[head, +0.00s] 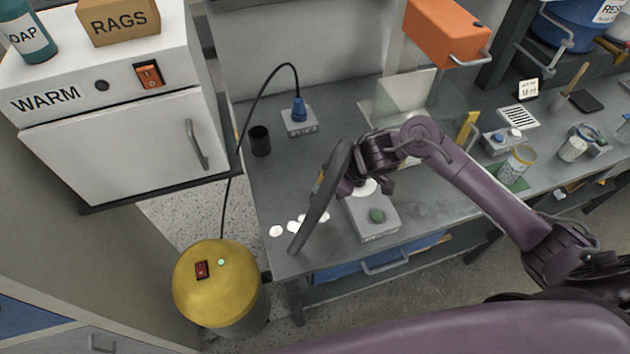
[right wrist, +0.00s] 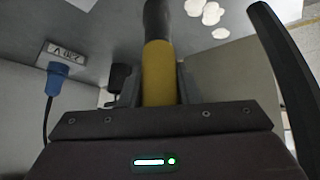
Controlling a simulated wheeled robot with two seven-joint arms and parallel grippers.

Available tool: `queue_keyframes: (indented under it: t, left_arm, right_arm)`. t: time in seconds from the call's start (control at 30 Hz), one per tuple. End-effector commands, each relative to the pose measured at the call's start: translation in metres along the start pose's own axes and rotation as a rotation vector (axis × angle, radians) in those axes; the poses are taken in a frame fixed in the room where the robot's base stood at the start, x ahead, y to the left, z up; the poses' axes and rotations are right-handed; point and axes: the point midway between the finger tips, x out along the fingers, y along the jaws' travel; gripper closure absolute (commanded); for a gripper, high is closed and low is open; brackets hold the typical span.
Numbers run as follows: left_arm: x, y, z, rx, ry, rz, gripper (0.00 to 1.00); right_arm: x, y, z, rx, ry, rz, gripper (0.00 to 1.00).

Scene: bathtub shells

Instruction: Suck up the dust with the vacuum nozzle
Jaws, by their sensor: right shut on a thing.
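My right gripper (head: 345,185) is over the grey bench in the head view. In the right wrist view its fingers are shut on the yellow grip of the vacuum nozzle (right wrist: 158,75), whose dark end points away from the gripper. A dark tube (head: 318,205) slants down in front of the gripper toward the bench's front edge; its far end is hard to make out. White dust patches (head: 276,231) lie near that edge, partly hidden by the tube. Dust patches (right wrist: 210,12) also show beyond the nozzle in the right wrist view. My left gripper is not in view.
The yellow vacuum canister (head: 218,275) stands on the floor, its cord running to a blue plug (head: 298,108) in a socket box. A box with a green button (head: 376,216) sits right of the dust. A black cup (head: 260,140) stands behind. An orange box (head: 447,30) hangs above.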

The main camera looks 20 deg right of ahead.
Motion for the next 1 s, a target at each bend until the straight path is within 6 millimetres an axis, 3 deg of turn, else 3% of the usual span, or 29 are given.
queue_keyframes:
  t: [0.13,0.77,1.0]
  left_arm:
    - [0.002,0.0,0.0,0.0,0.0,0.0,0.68]
    - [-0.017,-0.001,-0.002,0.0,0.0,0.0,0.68]
    - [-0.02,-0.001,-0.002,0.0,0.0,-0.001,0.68]
  right_arm:
    - [-0.005,0.005,0.007,-0.001,-0.001,0.001,0.94]
    - [-0.024,-0.032,0.026,-0.001,-0.001,-0.001,0.94]
    - [-0.015,-0.042,0.012,0.0,0.002,0.0,0.94]
